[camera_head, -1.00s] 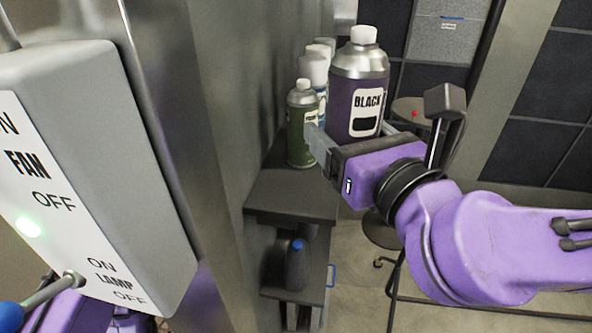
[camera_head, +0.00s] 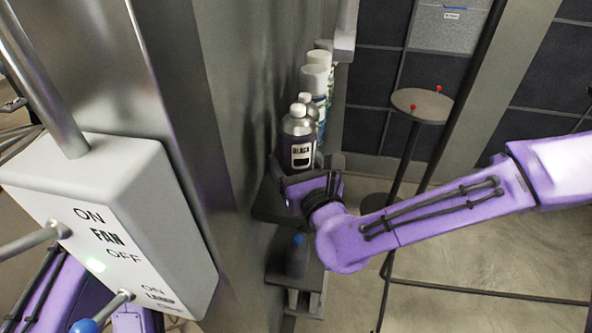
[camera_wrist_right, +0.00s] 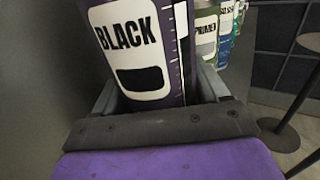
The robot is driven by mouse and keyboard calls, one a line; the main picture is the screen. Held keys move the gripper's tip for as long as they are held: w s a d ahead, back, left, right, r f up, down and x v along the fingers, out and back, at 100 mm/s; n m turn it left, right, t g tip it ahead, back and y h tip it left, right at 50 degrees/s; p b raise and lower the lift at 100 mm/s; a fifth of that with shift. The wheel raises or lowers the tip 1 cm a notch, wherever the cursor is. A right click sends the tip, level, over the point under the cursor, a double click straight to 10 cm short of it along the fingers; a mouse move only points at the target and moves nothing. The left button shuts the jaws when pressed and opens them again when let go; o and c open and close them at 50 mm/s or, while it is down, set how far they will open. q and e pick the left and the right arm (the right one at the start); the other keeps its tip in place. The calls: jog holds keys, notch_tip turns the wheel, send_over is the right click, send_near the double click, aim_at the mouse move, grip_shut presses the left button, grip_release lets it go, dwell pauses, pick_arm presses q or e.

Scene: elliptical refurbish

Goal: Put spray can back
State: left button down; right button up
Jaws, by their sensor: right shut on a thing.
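The spray can (camera_head: 299,150), purple with a silver top, white cap and "BLACK" label, is upright at the near end of a row of cans on the dark shelf (camera_head: 268,209). My right gripper (camera_head: 307,172) is shut on its lower part. In the right wrist view the can (camera_wrist_right: 143,45) fills the space between the fingers of my right gripper (camera_wrist_right: 160,95). Its base is hidden, so I cannot tell whether it touches the shelf. My left gripper is out of view; only purple parts of my left arm show at lower left.
Several other cans (camera_head: 317,83) line the wall behind, with a green primer can (camera_wrist_right: 206,36) close to the held one. A dark bottle with a blue cap (camera_head: 297,256) stands on the lower shelf. A white switch box (camera_head: 110,215) is at left, and a round stool (camera_head: 422,105) stands behind.

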notch_tip(320, 180, down, 3)
jog(key=shift+a+r, duration=0.1)
jog(key=shift+w+f, duration=0.15)
jog(key=shift+f, duration=0.2)
jog(key=o, duration=1.2)
jog(key=shift+c, duration=0.2)
